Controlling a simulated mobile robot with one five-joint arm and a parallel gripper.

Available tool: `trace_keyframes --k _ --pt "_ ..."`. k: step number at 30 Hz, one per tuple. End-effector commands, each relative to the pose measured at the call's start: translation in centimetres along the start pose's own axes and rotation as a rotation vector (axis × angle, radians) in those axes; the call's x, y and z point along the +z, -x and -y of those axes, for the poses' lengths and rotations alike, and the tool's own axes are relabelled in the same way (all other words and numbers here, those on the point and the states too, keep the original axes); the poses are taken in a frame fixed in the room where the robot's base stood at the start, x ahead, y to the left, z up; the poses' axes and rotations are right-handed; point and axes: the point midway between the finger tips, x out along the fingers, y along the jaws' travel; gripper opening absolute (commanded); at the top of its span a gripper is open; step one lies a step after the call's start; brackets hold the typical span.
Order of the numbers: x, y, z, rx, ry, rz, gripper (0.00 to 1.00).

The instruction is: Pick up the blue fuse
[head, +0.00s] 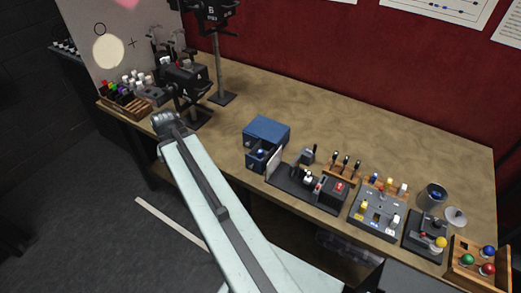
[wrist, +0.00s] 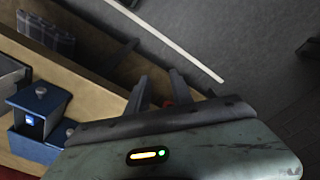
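I cannot single out the blue fuse with certainty. A small blue piece (head: 262,153) shows at the open front of a blue box (head: 267,130) on the bench. In the wrist view a bright blue piece (wrist: 30,121) shows at a blue box (wrist: 42,103) on the left. My gripper (wrist: 158,76) has its two dark fingers apart, with no object visible between the tips. A small red spot (wrist: 168,103) shows behind them. In the head view my arm reaches the bench's front left; its fingers are not clearly visible there.
The wooden bench (head: 300,110) has clear room at the back. A wooden rack of coloured pieces (head: 128,107) stands at the left end, near dark camera-like equipment (head: 184,78). Control boxes with levers and buttons (head: 375,215) line the front right.

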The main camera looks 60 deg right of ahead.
Motion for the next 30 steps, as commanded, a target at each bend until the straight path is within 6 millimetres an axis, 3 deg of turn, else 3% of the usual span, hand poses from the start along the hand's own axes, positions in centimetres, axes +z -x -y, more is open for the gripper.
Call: trace_keyframes --k 1,3,6,10,12,15,19,24,30 --pt "-1.8 1.7 -5.3 0.009 -0.146 -0.007 0.27" --pt "-3.2 2.6 -11.8 0.02 -0.331 -0.019 0.27" --pt "-3.8 3.5 -19.8 0.035 -0.552 -0.034 0.27" --pt "-3.4 4.3 -26.7 0.05 -0.742 -0.048 0.27" --pt "-3.2 4.4 -28.6 0.053 -0.794 -0.052 0.27" --pt "-3.0 4.4 -29.6 0.056 -0.824 -0.055 0.27" --pt "-3.0 3.8 -29.6 0.056 -0.824 -0.055 0.27" --pt "-3.1 1.5 -29.6 0.056 -0.821 -0.054 0.27" --pt "-3.1 1.2 -29.6 0.056 -0.82 -0.054 0.27"
